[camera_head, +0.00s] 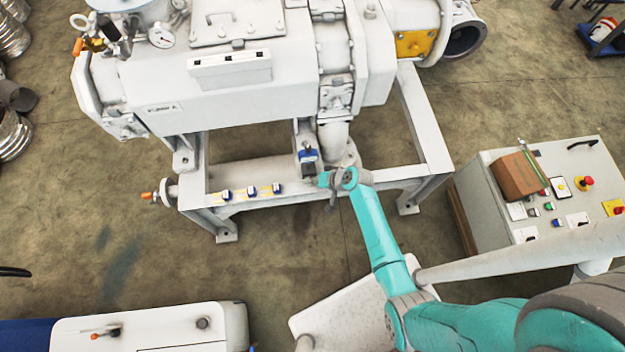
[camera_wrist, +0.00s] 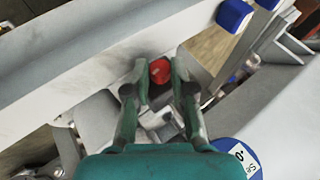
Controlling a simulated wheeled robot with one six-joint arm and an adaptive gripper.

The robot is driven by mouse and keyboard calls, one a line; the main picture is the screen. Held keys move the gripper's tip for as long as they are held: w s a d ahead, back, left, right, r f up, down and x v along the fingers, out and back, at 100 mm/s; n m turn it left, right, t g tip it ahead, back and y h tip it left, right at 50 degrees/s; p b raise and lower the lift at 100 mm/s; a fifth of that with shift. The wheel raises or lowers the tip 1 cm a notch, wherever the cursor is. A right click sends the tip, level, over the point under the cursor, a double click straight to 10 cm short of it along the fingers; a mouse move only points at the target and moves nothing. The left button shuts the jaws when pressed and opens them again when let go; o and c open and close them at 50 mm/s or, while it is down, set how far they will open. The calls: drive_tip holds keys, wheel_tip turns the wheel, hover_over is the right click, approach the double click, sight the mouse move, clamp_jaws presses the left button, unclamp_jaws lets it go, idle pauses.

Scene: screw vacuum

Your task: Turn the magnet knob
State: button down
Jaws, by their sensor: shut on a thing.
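In the wrist view, a round red knob (camera_wrist: 160,72), which I take to be the magnet knob, sits between the two fingertips of my gripper (camera_wrist: 159,66). The fingers close on it from the left and right. Its mount is partly hidden by the fingers. The red knob cannot be made out there.
The white pump frame (camera_head: 395,177) surrounds my gripper closely. Several small blue pieces lie on its beam, one being this blue piece (camera_head: 252,191). A control cabinet (camera_head: 485,190) with a cardboard box (camera_head: 518,177) stands right.

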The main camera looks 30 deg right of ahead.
drive_tip(key=shift+d+f+m+t+y, duration=0.15)
drive_tip(key=shift+m+t+y, duration=0.2)
drive_tip(key=shift+y, duration=0.55)
drive_tip(key=shift+s, duration=0.1)
drive_tip(key=c, duration=1)
unclamp_jaws()
drive_tip(key=shift+v, duration=4)
drive_tip(key=shift+f, duration=0.1)
